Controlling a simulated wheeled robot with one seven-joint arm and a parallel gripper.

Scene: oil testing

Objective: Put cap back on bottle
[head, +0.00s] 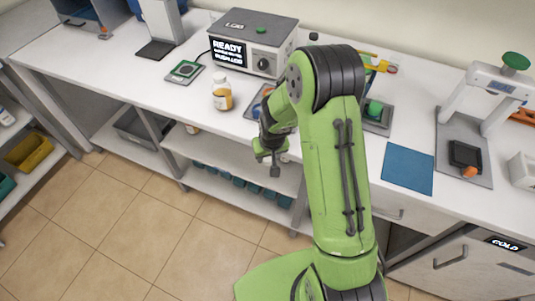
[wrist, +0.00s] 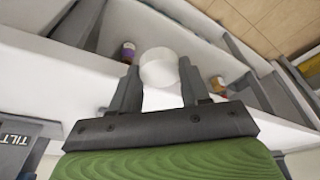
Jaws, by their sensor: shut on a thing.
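The bottle (head: 222,94) stands upright on the white bench, left of my arm. It is pale with amber contents and a whitish upper part; I cannot make out its mouth clearly. My gripper (head: 268,163) hangs in front of the bench's front edge, lower right of the bottle and apart from it. In the wrist view my gripper (wrist: 160,88) is shut on a round white cap (wrist: 160,68), held between the two dark fingers. The cap is not distinguishable in the head view.
A small dark device (head: 185,71) and a grey machine (head: 254,41) reading READY stand behind. A blue mat (head: 408,168) lies right of my arm. Open shelves (head: 220,160) run below the bench.

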